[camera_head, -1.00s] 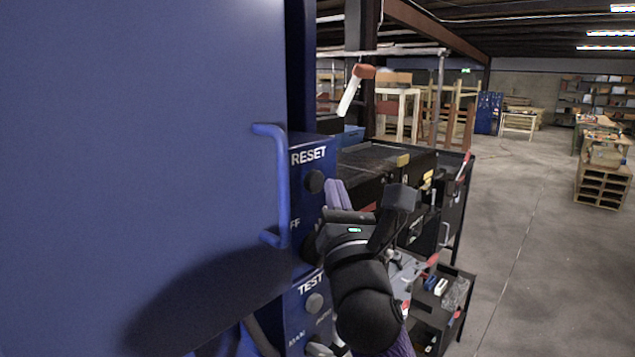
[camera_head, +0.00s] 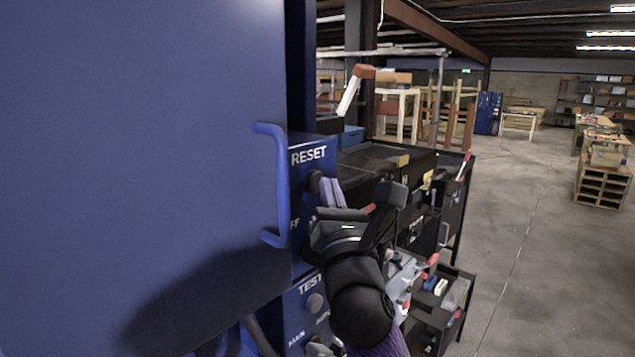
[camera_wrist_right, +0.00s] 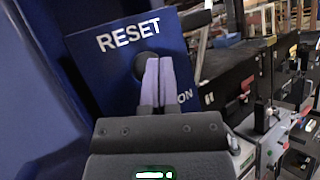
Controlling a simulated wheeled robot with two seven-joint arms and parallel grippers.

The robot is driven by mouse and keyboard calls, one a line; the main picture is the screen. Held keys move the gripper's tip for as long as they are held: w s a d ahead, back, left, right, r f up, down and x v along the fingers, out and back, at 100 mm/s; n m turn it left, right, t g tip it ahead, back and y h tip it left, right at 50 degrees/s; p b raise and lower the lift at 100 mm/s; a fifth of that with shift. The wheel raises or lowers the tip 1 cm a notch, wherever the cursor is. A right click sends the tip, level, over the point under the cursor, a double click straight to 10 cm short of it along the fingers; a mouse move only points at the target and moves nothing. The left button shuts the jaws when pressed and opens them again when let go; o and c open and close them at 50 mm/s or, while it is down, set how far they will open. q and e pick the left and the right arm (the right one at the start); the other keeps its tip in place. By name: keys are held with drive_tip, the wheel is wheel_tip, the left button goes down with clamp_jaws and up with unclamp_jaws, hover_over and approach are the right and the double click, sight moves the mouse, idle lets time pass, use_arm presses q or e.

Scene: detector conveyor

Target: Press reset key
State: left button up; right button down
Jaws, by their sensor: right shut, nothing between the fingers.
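The blue panel carries a white RESET label with a round black reset key (camera_head: 314,181) below it. The key also shows in the right wrist view (camera_wrist_right: 141,64), partly hidden behind the fingers. My right gripper (camera_head: 329,190) is shut and empty, its purple fingertips at the lower right part of the key. In the right wrist view the fingertips (camera_wrist_right: 159,66) overlap the key; I cannot tell whether they touch it. My left gripper is not in view.
A large blue door with a handle (camera_head: 283,190) fills the left side. A grey TEST knob (camera_head: 315,303) sits lower on the panel. A black tool cart (camera_head: 452,225) stands close to the right of my arm. Open floor lies farther right.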

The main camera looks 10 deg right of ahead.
drive_tip(key=shift+w+a, duration=0.3)
drive_tip(key=shift+w, duration=0.05)
idle(0.5)
idle(0.3)
drive_tip(key=shift+s+d+p, duration=0.45)
drive_tip(key=shift+s+d, duration=0.1)
drive_tip(key=shift+s, duration=0.15)
drive_tip(key=s+d+p, duration=0.1)
drive_tip(key=s, duration=0.1)
drive_tip(key=s+d+p, duration=0.1)
drive_tip(key=s+d, duration=0.1)
idle(0.7)
